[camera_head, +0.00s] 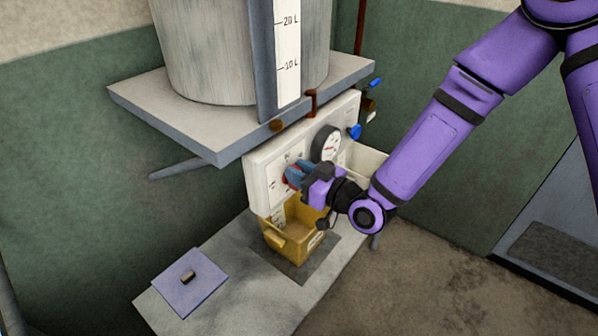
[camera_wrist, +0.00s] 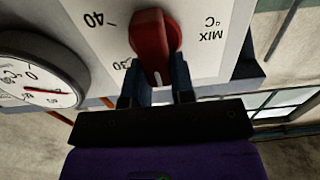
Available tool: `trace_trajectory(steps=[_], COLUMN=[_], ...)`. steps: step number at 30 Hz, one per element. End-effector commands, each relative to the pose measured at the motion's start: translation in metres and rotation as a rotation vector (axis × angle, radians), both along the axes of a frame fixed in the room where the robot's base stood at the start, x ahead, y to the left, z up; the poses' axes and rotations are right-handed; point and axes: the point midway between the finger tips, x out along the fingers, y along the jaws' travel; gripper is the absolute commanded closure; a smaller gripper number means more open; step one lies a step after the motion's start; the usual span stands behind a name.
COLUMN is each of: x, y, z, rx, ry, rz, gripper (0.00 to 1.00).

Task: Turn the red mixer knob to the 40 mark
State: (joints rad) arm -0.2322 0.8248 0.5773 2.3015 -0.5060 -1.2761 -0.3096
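The red mixer knob (camera_wrist: 153,42) sticks out of the white panel. Its white pointer line (camera_wrist: 157,77) points down in the wrist view, toward my gripper. The 40 mark (camera_wrist: 94,19) is to the knob's upper left there, and the 30 mark (camera_wrist: 120,65) to its lower left, so the pointer stands off both. My gripper (camera_wrist: 157,82) has one blue finger close against each side of the knob and looks shut on it. In the head view my gripper (camera_head: 297,174) reaches the panel (camera_head: 262,190) from the right and hides most of the knob.
A round gauge (camera_wrist: 32,80) sits beside the knob; it also shows in the head view (camera_head: 326,143). Above the panel is a shelf (camera_head: 180,125) with a large metal vat (camera_head: 215,50). Below stand a yellow bin (camera_head: 290,243) and a purple pad (camera_head: 185,295) with a small dark object.

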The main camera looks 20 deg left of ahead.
Motion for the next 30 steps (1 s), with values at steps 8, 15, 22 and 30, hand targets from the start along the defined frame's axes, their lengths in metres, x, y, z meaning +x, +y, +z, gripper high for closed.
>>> trace_trajectory(steps=[8, 15, 22, 30], x=[0.0, 0.002, 0.006, 0.011], y=[0.0, -0.001, -0.003, -0.005], z=[0.0, 0.0, -0.001, -0.003], rx=[0.002, 0.031, 0.093, 0.191], ry=[0.006, 0.073, 0.227, 0.463], rz=[0.001, -0.001, -0.003, -0.002], gripper=[1.0, 1.0, 1.0, 1.0])
